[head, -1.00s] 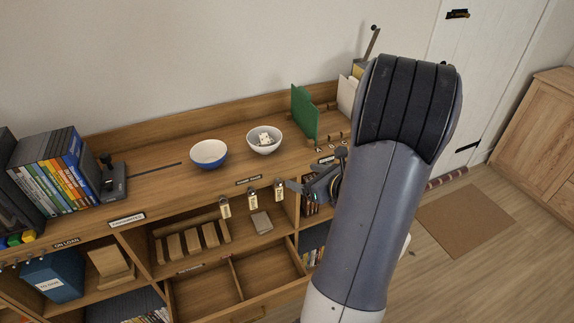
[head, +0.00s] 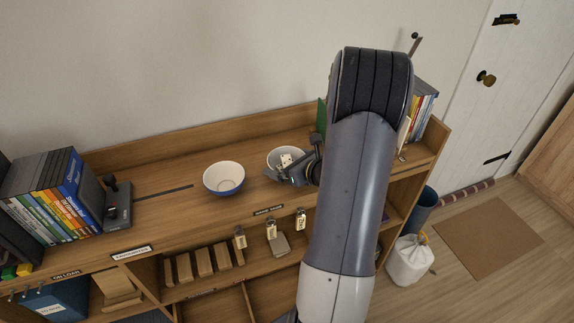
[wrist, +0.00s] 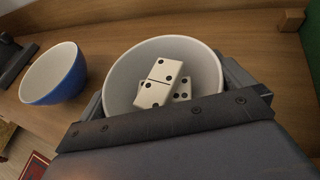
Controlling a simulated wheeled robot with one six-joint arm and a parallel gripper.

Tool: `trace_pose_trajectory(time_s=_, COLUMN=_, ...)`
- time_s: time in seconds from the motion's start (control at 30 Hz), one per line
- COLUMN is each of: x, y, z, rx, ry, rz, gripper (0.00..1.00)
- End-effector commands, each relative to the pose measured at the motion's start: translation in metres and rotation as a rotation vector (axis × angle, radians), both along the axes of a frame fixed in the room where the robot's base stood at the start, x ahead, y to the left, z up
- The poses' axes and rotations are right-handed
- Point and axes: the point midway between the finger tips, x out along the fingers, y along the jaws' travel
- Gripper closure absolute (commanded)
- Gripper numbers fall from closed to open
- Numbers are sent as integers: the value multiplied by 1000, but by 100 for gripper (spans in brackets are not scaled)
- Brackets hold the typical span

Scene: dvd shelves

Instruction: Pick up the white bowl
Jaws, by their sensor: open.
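The white bowl (head: 284,153) stands on the wooden shelf top, right of the blue bowl, with dominoes (head: 286,160) inside. In the wrist view the white bowl (wrist: 118,72) sits directly ahead of my gripper, and several white dominoes (wrist: 160,84) lie in it. My gripper (head: 296,172) is open at the near side of the white bowl in the head view. In the wrist view its fingers show at the left and right of the bowl's lower half. I cannot tell whether they touch it. The bowl's near wall is hidden.
A blue bowl (head: 224,179) with a white inside stands left of the white bowl. A green upright panel (head: 321,116) is behind my arm. Books (head: 48,200) and a dark device (head: 117,205) stand at the left.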

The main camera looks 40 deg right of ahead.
Motion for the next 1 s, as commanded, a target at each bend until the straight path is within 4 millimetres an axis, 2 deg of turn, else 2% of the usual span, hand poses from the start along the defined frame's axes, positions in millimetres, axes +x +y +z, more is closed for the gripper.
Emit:
trace_pose_trajectory(time_s=0.17, x=0, y=0, z=0, rx=0, ry=0, rz=-1, gripper=0)
trace_pose_trajectory(time_s=0.57, x=0, y=0, z=1, rx=-1, ry=-2, rz=-1, gripper=32)
trace_pose_trajectory(time_s=0.83, x=0, y=0, z=4, rx=-2, ry=-3, rz=0, gripper=32)
trace_pose_trajectory(time_s=1.0, x=0, y=0, z=21, rx=-4, ry=-7, rz=1, gripper=32)
